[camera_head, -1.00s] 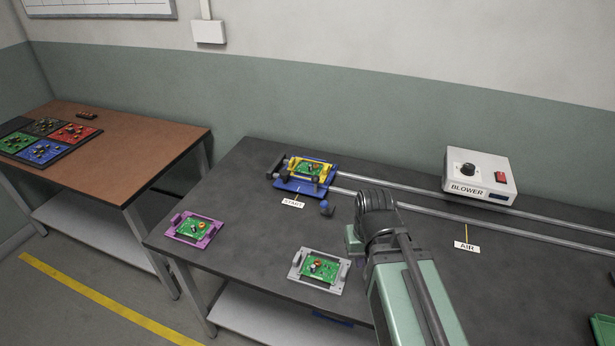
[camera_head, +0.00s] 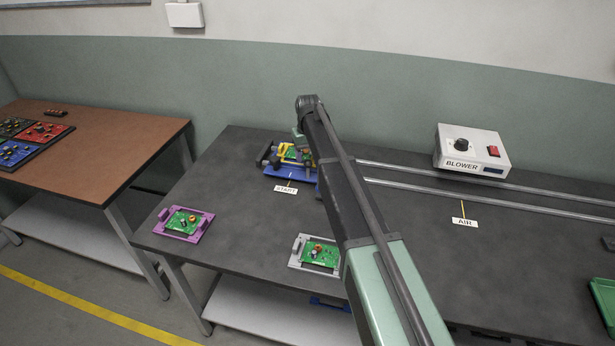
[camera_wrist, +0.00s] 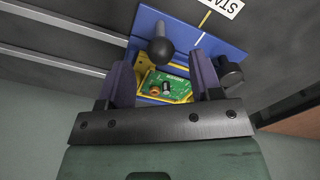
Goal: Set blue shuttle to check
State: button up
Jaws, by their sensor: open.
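The blue shuttle (camera_head: 277,172) sits on the rails at the START label (camera_head: 286,189). It carries a yellow frame with a green circuit board. In the wrist view the shuttle's blue plate (camera_wrist: 146,22) lies under my gripper (camera_wrist: 160,58), whose two fingers are open and apart. A dark round-topped knob (camera_wrist: 161,48) on the shuttle shows between the fingers. I cannot tell how high the fingers are above it. In the head view my arm hides part of the shuttle and the fingers are not seen clearly. No check label is in view.
The rails (camera_head: 420,190) run right past the AIR label (camera_head: 464,222) and the blower box (camera_head: 471,152). A purple holder (camera_head: 160,228) and a grey holder (camera_head: 296,262), each with a board, stand at the table's front. A green bin (camera_head: 603,290) is at far right.

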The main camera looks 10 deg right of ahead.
aim_at(308, 168)
notch_tip(308, 168, down, 6)
jog(key=b, duration=0.4)
jog(key=shift+f, duration=0.15)
grip_shut()
